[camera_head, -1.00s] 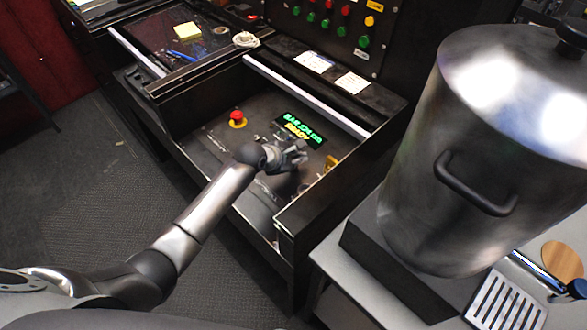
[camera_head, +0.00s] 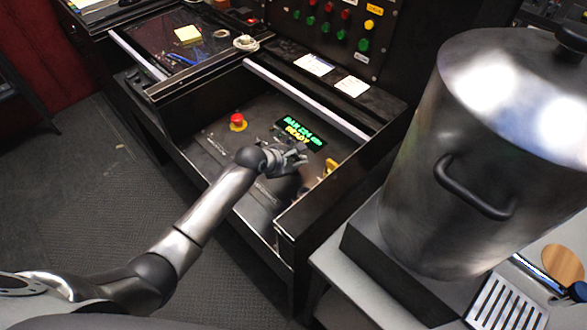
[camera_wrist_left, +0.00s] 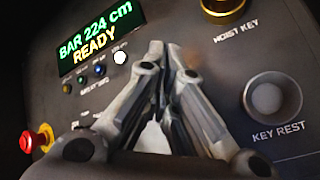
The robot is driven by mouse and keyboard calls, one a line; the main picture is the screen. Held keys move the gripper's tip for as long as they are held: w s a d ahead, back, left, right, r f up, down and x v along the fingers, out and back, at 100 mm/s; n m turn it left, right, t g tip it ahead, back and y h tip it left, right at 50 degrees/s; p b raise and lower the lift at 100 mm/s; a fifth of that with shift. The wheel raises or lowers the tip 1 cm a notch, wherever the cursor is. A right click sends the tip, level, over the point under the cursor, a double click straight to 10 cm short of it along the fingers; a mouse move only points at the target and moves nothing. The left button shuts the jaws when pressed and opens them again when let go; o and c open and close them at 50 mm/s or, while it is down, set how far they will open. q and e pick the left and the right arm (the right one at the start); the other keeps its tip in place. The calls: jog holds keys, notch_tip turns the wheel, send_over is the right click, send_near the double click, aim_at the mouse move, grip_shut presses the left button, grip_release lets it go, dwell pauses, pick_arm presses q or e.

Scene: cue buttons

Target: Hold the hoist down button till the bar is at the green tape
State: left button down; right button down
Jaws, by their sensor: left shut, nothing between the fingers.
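The control panel (camera_head: 215,150) lies in an open drawer-like housing. Its display (camera_head: 299,132) reads BAR 224 cm, READY in the head view, and the same in the left wrist view (camera_wrist_left: 95,40). My left gripper (camera_head: 301,155) is over the panel just below the display. Its fingers (camera_wrist_left: 168,50) are shut and empty in the left wrist view, and they hide the panel behind them. I cannot make out a hoist down button; it may be hidden by the gripper. The bar and the green tape are not in view. My right gripper is not in view.
A red mushroom button (camera_head: 237,120) is left on the panel. A brass HOIST KEY part (camera_wrist_left: 222,8) and a round KEY REST (camera_wrist_left: 272,98) are right of the fingers. The drawer walls surround the panel. A large metal pot (camera_head: 480,150) stands at right.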

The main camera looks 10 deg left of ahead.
pick_arm(q)
jog(key=shift+f, duration=0.1)
dwell(0.3)
jog(key=shift+f, duration=0.35)
